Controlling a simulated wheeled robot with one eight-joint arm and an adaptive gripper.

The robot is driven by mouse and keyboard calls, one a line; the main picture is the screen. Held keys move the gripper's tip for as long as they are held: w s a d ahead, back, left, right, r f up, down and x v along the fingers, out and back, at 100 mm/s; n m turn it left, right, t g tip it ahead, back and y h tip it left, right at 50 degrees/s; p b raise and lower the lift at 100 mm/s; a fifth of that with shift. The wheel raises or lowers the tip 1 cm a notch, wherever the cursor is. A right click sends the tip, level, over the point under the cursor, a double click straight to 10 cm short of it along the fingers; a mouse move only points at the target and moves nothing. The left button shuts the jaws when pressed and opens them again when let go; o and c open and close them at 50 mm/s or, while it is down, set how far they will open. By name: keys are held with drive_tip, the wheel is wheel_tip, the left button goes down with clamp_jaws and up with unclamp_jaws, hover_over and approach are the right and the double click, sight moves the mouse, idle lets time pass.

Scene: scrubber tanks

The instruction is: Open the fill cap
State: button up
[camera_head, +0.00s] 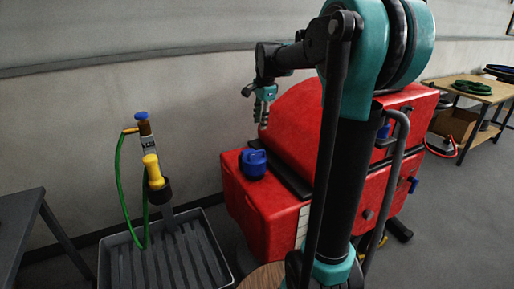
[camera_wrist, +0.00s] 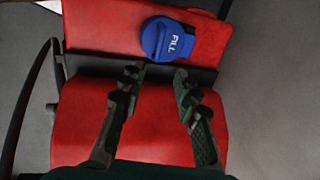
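The blue fill cap (camera_head: 253,163) sits on the low red top of the scrubber (camera_head: 262,200). In the wrist view the cap (camera_wrist: 167,39) is round, with a raised bar and white letters reading "FILL", near the top of the picture. It looks closed. My gripper (camera_head: 264,108) is above the scrubber's red body, up and a little right of the cap. In the wrist view my gripper (camera_wrist: 159,76) has its two fingers spread, with nothing between them. The fingertips point toward the cap and appear apart from it.
A grey ribbed basin (camera_head: 165,255) stands on the floor to the left, below a tap with a yellow nozzle (camera_head: 153,170) and a green hose (camera_head: 119,180). A dark table (camera_head: 20,225) is at far left. A wooden bench (camera_head: 480,92) stands at back right.

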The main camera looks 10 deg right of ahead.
sight(257, 152)
drive_tip(key=f, duration=0.4)
drive_tip(key=w+f, duration=0.1)
drive_tip(key=f, duration=0.4)
drive_tip(key=w+f, duration=0.1)
drive_tip(key=f, duration=0.3)
drive_tip(key=shift+w+a+f, duration=0.25)
drive_tip(key=shift+a, duration=0.15)
drive_tip(key=shift+c, duration=0.3)
clamp_jaws()
